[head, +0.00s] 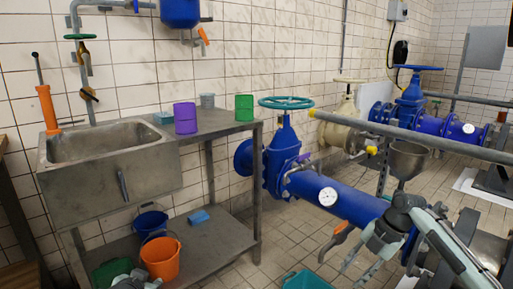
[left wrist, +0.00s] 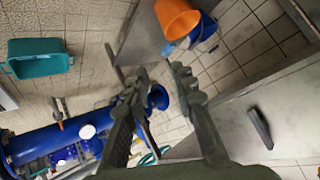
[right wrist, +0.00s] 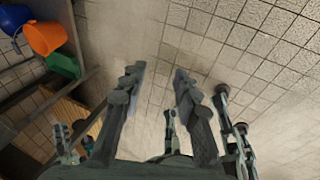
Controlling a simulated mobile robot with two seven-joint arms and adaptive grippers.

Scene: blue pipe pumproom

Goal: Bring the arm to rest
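My left gripper (head: 135,281) shows only in part at the bottom edge of the head view, in front of the green container under the sink bench. In the left wrist view its two fingers (left wrist: 160,76) are apart with nothing between them. My right gripper (head: 356,268) hangs over the tiled floor at the lower right of the head view, in front of the blue pipe (head: 335,195). In the right wrist view its fingers (right wrist: 158,74) are apart and empty, with bare tiles beyond. Neither gripper visibly touches anything.
The steel sink bench (head: 222,122) holds a purple can (head: 185,118) and a green can (head: 244,108). An orange bucket (head: 160,262) and a blue bucket (head: 150,220) stand on its lower shelf. A teal crate (head: 305,281) is on the floor. Floor between bench and pipe is clear.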

